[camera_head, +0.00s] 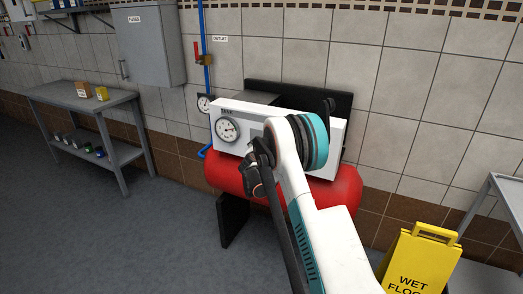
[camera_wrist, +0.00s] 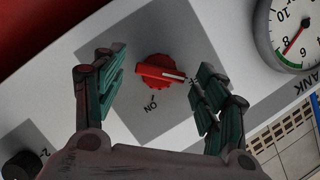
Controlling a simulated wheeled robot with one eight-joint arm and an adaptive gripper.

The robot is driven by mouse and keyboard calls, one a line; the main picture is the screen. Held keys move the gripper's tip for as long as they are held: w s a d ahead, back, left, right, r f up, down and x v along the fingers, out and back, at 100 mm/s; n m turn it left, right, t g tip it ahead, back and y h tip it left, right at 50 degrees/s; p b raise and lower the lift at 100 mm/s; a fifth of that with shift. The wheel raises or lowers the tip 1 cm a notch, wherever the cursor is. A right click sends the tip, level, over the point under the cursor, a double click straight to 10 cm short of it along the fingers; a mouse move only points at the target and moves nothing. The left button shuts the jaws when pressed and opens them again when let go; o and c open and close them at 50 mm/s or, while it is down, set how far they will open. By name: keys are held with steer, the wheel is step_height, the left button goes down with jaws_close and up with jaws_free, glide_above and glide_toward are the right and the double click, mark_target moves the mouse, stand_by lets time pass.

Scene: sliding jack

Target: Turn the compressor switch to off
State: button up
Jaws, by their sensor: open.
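The compressor has a red tank (camera_head: 225,178) under a white panel (camera_head: 255,107). In the wrist view its switch is a round red knob (camera_wrist: 160,72) on a grey plate (camera_wrist: 180,35). The knob's pale pointer bar points right, towards my right finger. An "ON" label (camera_wrist: 151,104) shows below the knob; another label at the right is mostly hidden behind that finger. My gripper (camera_wrist: 163,65) is open, with one green-padded finger on each side of the knob. I cannot tell whether the right finger touches it. In the head view my arm hides the switch.
A pressure gauge (camera_head: 228,129) sits on the panel. A blue pipe (camera_head: 205,45) with a red-handled valve (camera_head: 198,55) runs up the wall. A yellow wet-floor sign (camera_head: 420,262) stands at right.

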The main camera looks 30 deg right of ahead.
steer(key=v, duration=1.2)
steer(key=shift+w, duration=0.1)
steer(key=s+a+r+n+t+y, duration=0.2)
steer(key=a+r+n, duration=0.15)
steer(key=r, duration=0.45)
steer(key=s+a+r+n+t+y, duration=0.2)
steer(key=a+r, duration=0.3)
steer(key=r, duration=0.4)
steer(key=s+a+r+n+t+y, duration=0.2)
steer(key=a+r, duration=0.2)
steer(key=r, duration=0.4)
steer(key=s+a+r+n+y, duration=0.3)
steer(key=s+a+n+y, duration=0.1)
steer(key=s+a, duration=0.25)
steer(key=s+a+f+n+g+y, duration=0.1)
steer(key=s+a+f+n+g, duration=0.15)
steer(key=s, duration=0.45)
steer(key=s+a+f+n+g+y, duration=0.1)
steer(key=s+a+n+g, duration=0.2)
steer(key=s, duration=0.4)
steer(key=s+d+f+g+h, duration=0.1)
steer(key=s+d+f+g, duration=0.1)
steer(key=s+f, duration=0.4)
steer(key=s+d+f+g+h, duration=0.2)
steer(key=s+f, duration=0.3)
steer(key=s, duration=0.9)
steer(key=shift+s+f+m+g, duration=0.3)
steer(key=shift+f+g, duration=0.1)
steer(key=shift+g, duration=0.35)
